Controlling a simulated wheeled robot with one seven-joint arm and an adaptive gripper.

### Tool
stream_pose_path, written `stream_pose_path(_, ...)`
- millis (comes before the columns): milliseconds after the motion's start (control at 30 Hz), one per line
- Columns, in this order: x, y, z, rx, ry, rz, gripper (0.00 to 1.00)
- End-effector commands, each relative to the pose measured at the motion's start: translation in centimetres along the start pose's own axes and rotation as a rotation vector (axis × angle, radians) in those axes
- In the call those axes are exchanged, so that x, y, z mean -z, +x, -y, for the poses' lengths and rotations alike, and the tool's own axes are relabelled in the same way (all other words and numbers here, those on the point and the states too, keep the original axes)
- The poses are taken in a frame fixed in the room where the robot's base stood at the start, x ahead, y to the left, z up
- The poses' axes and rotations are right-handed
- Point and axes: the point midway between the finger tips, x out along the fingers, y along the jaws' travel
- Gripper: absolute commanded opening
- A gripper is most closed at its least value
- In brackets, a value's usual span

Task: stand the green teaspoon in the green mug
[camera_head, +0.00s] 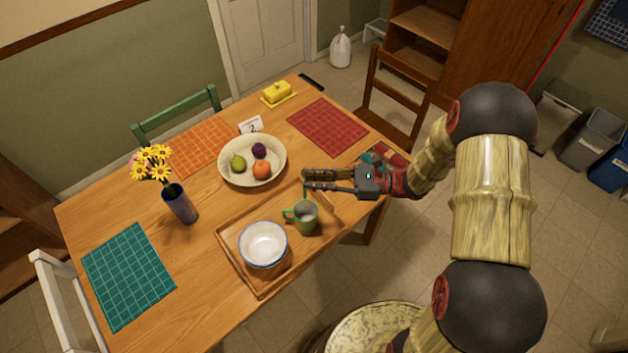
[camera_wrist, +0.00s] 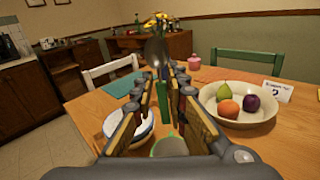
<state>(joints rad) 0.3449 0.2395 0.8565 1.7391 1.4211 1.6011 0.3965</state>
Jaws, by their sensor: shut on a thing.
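The green teaspoon (camera_wrist: 164,96) is upright between my gripper's fingers, its grey metal bowl up and its green handle down. My gripper (camera_head: 305,180) is shut on it, above the green mug. In the head view a short green length of handle shows below the fingertips, close over the mug's rim. I cannot tell whether its lower end is inside the mug. The green mug (camera_head: 307,218) stands upright on the wooden tray, its handle to the left. Its rim also shows low in the wrist view (camera_wrist: 170,146), partly hidden by my gripper.
A white bowl (camera_head: 263,245) is on the wooden tray (camera_head: 224,244), left of the mug. A fruit bowl (camera_head: 227,172) stands behind the tray. A vase of yellow flowers (camera_head: 180,205) is at left, and a number card (camera_head: 251,125) and butter dish (camera_head: 278,93) are farther back.

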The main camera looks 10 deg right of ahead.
Motion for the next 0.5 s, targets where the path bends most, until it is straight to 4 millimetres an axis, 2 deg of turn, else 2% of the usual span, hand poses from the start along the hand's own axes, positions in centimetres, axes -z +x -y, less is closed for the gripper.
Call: stream_pose_path(500, 3.7, 0.1, 0.3, -0.002, 0.000, -0.002, 0.00)
